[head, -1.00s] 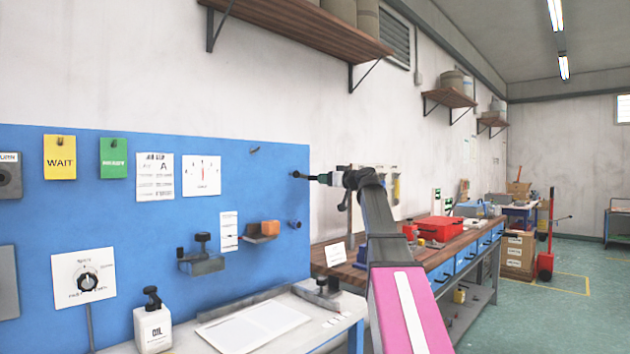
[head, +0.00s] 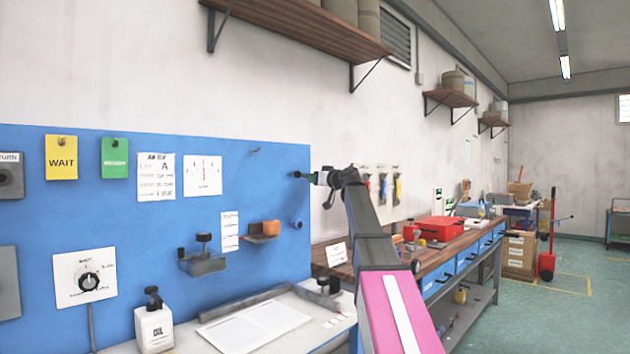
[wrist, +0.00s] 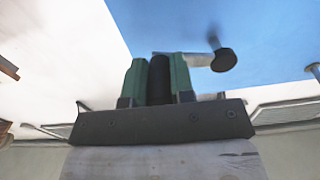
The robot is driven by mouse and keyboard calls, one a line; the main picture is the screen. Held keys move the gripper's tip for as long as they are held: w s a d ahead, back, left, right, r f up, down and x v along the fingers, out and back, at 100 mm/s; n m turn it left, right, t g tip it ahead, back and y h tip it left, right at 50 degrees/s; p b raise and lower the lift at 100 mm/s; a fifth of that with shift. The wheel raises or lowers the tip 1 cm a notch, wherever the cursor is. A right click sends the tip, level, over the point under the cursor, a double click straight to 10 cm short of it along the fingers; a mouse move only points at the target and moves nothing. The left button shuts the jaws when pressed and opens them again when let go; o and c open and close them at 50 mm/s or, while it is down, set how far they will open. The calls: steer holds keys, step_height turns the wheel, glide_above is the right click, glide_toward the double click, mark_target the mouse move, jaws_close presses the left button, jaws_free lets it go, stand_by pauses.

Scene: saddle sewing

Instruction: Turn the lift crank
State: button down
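The lift crank shows in the wrist view as a black cylindrical handle (wrist: 160,78), a short grey arm (wrist: 198,60) and a black round hub (wrist: 224,60) in front of the blue board. In the head view the dark hub (head: 297,174) stands at the board's right edge; the handle is hidden there. My gripper (wrist: 159,75) has its green fingers on both sides of the black handle, apparently touching it. In the head view my gripper (head: 312,177) reaches in from the right, beside the hub.
The blue board (head: 120,235) carries cards, a dial (head: 88,282) and small brackets. A blue-grey knob (head: 296,223) sticks out below the crank. An oil bottle (head: 154,325) and a white sheet (head: 255,326) are on the bench below. A wooden workbench (head: 400,243) stands behind my arm.

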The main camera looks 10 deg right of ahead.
steer(key=shift+r, duration=0.1)
step_height(320, 180, up, 2)
steer(key=n, duration=0.4)
steer(key=shift+w+r, duration=0.1)
steer(key=shift+r, duration=0.05)
steer(key=r+n, duration=0.1)
steer(key=n, duration=0.1)
steer(key=r+n, duration=0.1)
steer(key=shift+s+a+n, duration=0.2)
steer(key=shift+n, duration=0.2)
steer(key=shift+s+a+r+n, duration=0.4)
steer(key=shift+a+r+n, duration=0.15)
steer(key=shift+n, duration=1)
steer(key=shift+s+a+r+n, duration=0.35)
steer(key=shift+a+r+n, duration=0.2)
steer(key=shift+n, duration=0.95)
steer(key=shift+s+a+r+n, duration=0.45)
steer(key=shift+r+n, duration=0.1)
steer(key=shift+n, duration=1)
steer(key=c, duration=1)
jaws_free()
steer(key=shift+o, duration=0.2)
